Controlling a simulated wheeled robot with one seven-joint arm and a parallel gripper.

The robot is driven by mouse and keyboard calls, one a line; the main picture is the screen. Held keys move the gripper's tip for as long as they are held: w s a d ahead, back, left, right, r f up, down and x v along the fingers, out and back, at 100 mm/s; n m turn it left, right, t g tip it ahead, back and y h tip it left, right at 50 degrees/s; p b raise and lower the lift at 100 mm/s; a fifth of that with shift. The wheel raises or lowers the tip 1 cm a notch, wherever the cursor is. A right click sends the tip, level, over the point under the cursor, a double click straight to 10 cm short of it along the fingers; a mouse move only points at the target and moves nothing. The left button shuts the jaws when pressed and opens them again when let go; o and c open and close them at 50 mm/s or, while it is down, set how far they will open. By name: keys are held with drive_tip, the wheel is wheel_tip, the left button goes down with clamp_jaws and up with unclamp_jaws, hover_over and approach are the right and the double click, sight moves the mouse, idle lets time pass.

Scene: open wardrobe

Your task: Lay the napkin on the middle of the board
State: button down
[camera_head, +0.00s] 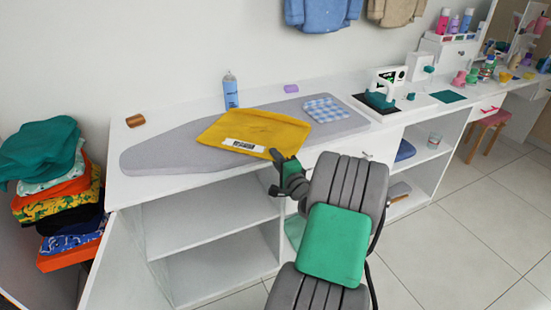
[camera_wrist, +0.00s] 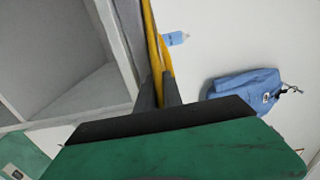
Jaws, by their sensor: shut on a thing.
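The grey ironing board (camera_head: 165,157) lies flat on the white counter. A blue-and-white checked cloth, which looks like the napkin (camera_head: 325,109), lies flat near the board's right end. A yellow cloth (camera_head: 255,128) with a white label covers the board's middle, its near corner hanging at the front edge. My gripper (camera_head: 277,157) is at that corner, shut on the yellow cloth, just in front of the board. In the wrist view the yellow cloth (camera_wrist: 158,45) runs up from between my fingers (camera_wrist: 160,88). The cloth hides part of the board.
A blue spray bottle (camera_head: 230,90) stands behind the board, with a brown object (camera_head: 135,120) at left and a purple block (camera_head: 291,88) behind. An iron (camera_head: 381,97) stands to the right. Folded clothes (camera_head: 45,180) are stacked at the left. Open shelves (camera_head: 210,215) lie below.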

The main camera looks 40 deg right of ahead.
drive_tip(key=shift+f, duration=0.1)
drive_tip(key=c, duration=1.9)
unclamp_jaws()
drive_tip(key=shift+f, duration=0.15)
drive_tip(key=shift+c, duration=0.2)
drive_tip(key=o, duration=0.5)
drive_tip(key=shift+c, duration=0.2)
